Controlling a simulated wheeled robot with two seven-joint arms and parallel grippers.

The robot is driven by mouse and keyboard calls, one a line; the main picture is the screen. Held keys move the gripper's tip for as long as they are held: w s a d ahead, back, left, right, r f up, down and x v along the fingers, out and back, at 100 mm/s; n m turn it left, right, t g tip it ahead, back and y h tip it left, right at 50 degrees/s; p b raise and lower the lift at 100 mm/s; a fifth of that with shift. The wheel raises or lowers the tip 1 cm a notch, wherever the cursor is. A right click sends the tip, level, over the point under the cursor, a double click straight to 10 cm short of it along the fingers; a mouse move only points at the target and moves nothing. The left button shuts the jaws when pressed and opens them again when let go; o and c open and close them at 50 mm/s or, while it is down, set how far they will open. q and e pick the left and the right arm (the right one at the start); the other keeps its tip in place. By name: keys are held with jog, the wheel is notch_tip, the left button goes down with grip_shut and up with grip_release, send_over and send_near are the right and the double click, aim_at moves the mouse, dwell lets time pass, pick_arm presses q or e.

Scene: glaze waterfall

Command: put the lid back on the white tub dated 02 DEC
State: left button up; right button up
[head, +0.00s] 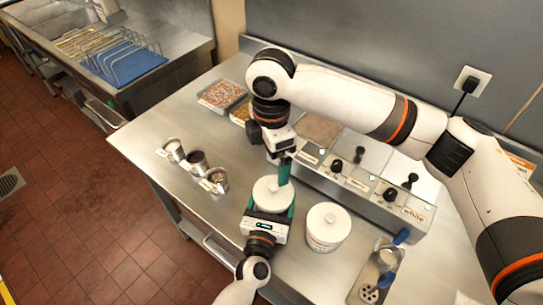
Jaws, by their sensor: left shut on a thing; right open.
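A white round tub (271,197) stands on the steel counter, its pale top facing up. My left gripper (270,209) is shut on this tub, with a green finger on each side. My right gripper (284,170) reaches down from above, open, with its green fingers at the tub's back edge. I cannot tell whether it touches the tub or a lid, as the arm hides part of the top. A second white tub (327,228) stands to the right with a knobbed white lid on it and a label on its front. No date is readable on either tub.
Several small metal cups (196,161) with labels stand at the left. Trays of sprinkles (222,95) sit at the back. A metal tray (378,272) with blue-handled tools lies at the front right.

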pick_arm(q)
jog(key=o, duration=1.3)
jog(key=b+v, duration=0.3)
jog(key=v, duration=0.8)
jog(key=shift+f+b, duration=0.2)
jog(key=shift+b, duration=0.2)
pick_arm(e)
notch_tip(320, 180, down, 4)
jog(key=shift+r, duration=0.15)
pick_arm(q)
jog(key=shift+s+a+r, duration=0.1)
jog(key=shift+s+r, duration=0.05)
jog(key=shift+s, duration=0.35)
jog(key=shift+s, duration=0.1)
pick_arm(e)
jog(key=shift+s+f, duration=0.1)
jog(key=shift+f, duration=0.1)
